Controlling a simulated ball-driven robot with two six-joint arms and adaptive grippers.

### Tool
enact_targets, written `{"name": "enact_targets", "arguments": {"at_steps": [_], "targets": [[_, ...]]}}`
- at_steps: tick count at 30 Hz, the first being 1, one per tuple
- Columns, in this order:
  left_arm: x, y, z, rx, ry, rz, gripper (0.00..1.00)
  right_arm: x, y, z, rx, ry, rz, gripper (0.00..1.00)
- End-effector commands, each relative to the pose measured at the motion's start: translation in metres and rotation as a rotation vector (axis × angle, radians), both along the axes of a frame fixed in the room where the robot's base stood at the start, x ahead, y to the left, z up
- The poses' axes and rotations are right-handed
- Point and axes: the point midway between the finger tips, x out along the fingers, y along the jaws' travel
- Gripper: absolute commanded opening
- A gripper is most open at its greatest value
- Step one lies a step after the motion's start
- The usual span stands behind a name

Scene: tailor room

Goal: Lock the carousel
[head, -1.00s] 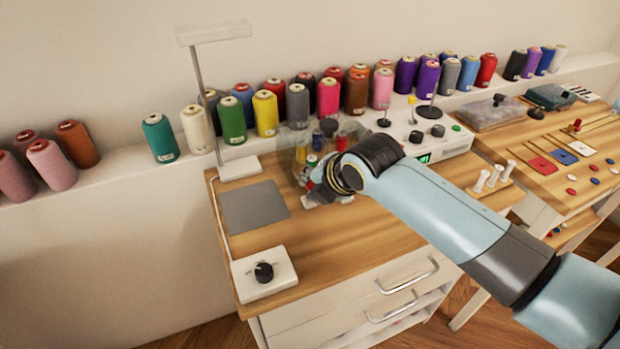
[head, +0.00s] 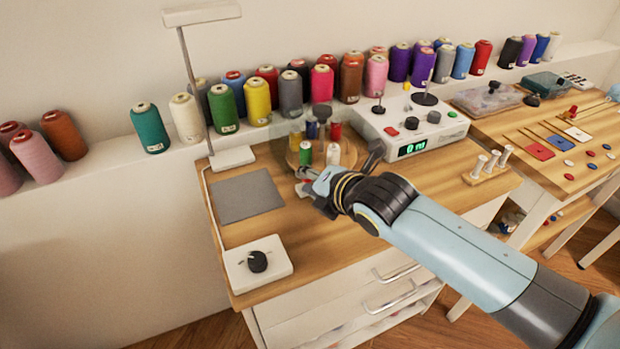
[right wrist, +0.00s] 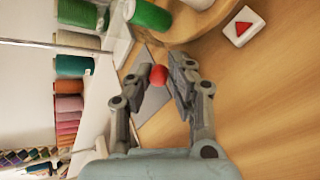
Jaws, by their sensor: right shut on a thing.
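The carousel (head: 340,157) is a round wooden turntable at the back of the wooden table, with small colored thread spools on it. Its rim (right wrist: 195,25) also shows at the top of the right wrist view, with a green spool (right wrist: 150,16) on it. My right gripper (head: 308,186) is just in front of the carousel, low over the table. In the right wrist view my right gripper (right wrist: 163,77) is shut on a small red ball-shaped knob (right wrist: 158,75). What the knob is fixed to is hidden. A white block with a red triangle (right wrist: 243,26) lies beside the carousel rim. My left gripper is not in view.
A grey mat (head: 248,198) and a white box with a black dial (head: 257,262) are left of the gripper. A lamp (head: 232,157) stands behind the mat. A white control unit with a green display (head: 412,148) is right of the carousel. Large spools line the back ledge.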

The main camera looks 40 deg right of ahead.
Motion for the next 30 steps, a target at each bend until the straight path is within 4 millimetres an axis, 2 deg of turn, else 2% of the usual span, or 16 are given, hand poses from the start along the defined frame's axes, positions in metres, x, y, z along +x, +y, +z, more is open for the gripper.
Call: {"name": "enact_targets", "arguments": {"at_steps": [2,3,5,13,16,30], "targets": [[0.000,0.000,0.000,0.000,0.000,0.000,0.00,0.003,0.000,0.004,-0.001,-0.011,0.002,0.00],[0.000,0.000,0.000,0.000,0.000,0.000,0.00,0.003,0.000,0.004,-0.001,-0.011,0.002,0.20],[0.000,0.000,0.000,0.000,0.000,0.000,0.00,0.002,0.000,0.004,-0.001,-0.009,0.002,0.28],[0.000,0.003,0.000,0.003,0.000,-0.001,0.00,0.000,0.000,0.002,0.000,-0.003,0.001,0.28],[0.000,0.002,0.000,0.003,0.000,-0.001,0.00,-0.006,0.001,0.005,-0.001,-0.002,0.001,0.28],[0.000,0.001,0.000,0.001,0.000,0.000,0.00,-0.087,0.010,0.051,-0.001,-0.003,0.001,0.28]]}}
